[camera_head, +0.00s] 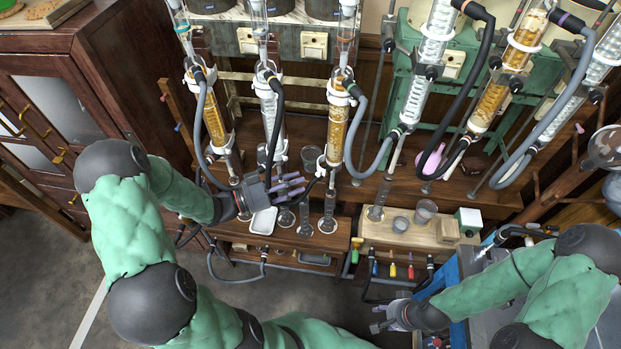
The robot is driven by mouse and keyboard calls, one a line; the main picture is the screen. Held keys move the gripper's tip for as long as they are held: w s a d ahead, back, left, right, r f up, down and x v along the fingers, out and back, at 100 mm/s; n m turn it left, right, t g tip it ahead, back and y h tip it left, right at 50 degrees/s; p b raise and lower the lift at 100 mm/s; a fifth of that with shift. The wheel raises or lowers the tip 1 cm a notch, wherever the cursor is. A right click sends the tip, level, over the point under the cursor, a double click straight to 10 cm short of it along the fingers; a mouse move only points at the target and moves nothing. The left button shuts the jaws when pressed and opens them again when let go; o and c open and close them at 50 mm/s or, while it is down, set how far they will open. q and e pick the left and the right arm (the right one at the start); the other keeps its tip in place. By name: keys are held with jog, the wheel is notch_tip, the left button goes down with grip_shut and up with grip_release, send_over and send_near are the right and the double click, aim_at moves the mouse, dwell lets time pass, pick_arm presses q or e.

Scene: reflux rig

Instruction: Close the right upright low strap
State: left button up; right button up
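Glass columns with white collars and clamps stand in a row at the rig. One with amber packing (337,128) is right of the centre-left group, with a white collar (340,97) on it. More columns stand at the right, including a clear one (418,92) and an amber one (490,100). I cannot tell which band is the right upright low strap, or whether it is open. My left gripper (288,185) is in front of the lower ends of the left columns, fingers spread, with nothing visible in it. My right gripper (384,318) is low, apart from the columns, its fingers small.
Grey and black hoses (360,150) loop between the columns. Glass cylinders (328,213) and a white tray (263,221) stand on the wooden bench. A pale wooden block (410,232) holds small beakers. A wooden cabinet (75,100) stands at left. The floor (40,280) at lower left is clear.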

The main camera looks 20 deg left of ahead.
aim_at(316, 176)
pick_arm(q)
jog(key=shift+b+x, duration=0.45)
jog(key=shift+x, duration=2.1)
grip_shut()
